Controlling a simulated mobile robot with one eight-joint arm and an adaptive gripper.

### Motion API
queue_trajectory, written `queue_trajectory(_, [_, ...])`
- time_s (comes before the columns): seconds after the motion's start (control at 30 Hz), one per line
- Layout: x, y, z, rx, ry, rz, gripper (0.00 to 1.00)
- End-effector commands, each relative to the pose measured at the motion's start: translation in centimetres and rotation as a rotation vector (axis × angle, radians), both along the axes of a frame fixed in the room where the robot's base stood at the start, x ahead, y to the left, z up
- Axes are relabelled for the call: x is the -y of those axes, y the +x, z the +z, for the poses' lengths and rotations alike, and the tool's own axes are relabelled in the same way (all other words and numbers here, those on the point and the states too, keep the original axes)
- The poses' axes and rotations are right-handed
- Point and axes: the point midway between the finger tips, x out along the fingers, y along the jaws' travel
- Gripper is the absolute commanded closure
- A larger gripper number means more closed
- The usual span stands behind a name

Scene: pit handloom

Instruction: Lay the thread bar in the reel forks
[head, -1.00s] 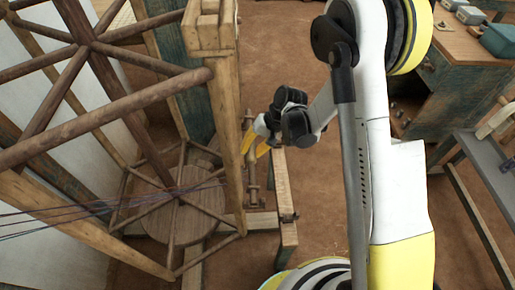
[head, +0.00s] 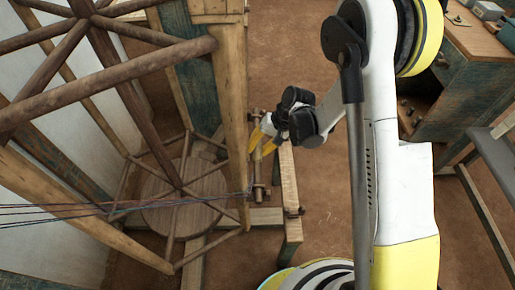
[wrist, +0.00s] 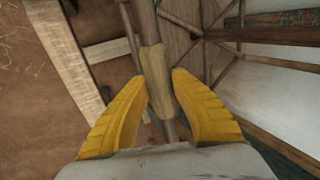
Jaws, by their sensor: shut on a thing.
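The thread bar (head: 258,172) is a slim wooden bar seen just right of a tall wooden post (head: 235,95) in the head view. In the wrist view a bar with a thicker pale section (wrist: 155,72) runs between my yellow fingers. My gripper (head: 262,143) is at the bar, fingers pointing down-left. In the wrist view my gripper (wrist: 160,76) has its fingertips on both sides of the pale section. Dark coloured threads (head: 120,207) run left from near the bar across the reel. I cannot pick out the reel forks for certain.
The large spoked wooden reel (head: 90,30) fills the upper left, with a round wooden disc (head: 185,215) below it. A wooden beam (head: 291,195) stands just right of the bar. A green-sided bench (head: 465,90) is at the right. The brown floor between is clear.

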Motion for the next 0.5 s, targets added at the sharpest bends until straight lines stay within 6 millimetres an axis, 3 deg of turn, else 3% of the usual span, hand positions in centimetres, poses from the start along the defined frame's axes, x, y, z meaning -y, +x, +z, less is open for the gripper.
queue_trajectory(0.07, [-0.01, 0.0, 0.03, 0.0, 0.0, 0.0, 1.0])
queue_trajectory(0.1, [-0.01, 0.0, 0.03, 0.0, 0.0, 0.0, 0.63])
queue_trajectory(0.17, [-0.01, 0.0, 0.03, 0.0, 0.0, 0.0, 0.5])
queue_trajectory(0.5, [0.16, -0.02, 0.31, 0.0, 0.0, -0.001, 0.5])
